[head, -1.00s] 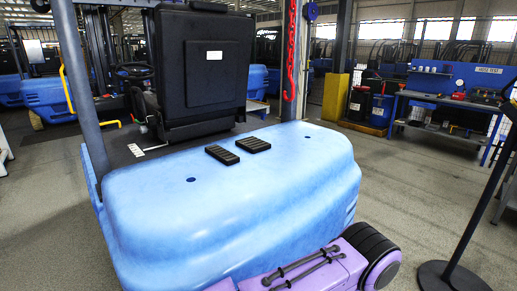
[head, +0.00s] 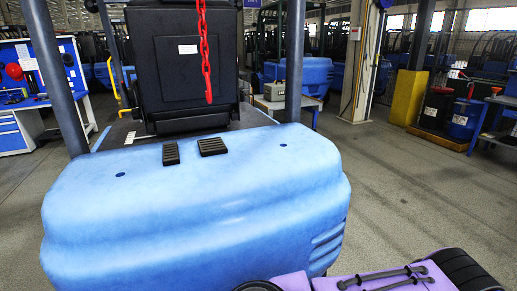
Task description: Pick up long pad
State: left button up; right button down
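Two black ribbed pads lie apart, side by side, on top of the light blue counterweight (head: 190,205) in the head view. The left pad (head: 171,153) looks narrow, and the right pad (head: 212,146) looks wider. I cannot tell for sure which one is the long pad. Both lie flat and nothing touches them from above. A purple arm link of mine crosses the bottom right, in front of the counterweight. Neither of my grippers shows in this view.
A red chain (head: 205,55) hangs in front of the black seat back (head: 180,70), behind the pads. Grey posts rise on both sides of the seat. A blue workbench (head: 25,95) stands at far left, and a yellow post (head: 408,97) at right.

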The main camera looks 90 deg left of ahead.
aim_at(170, 157)
jog(key=u, duration=1.9)
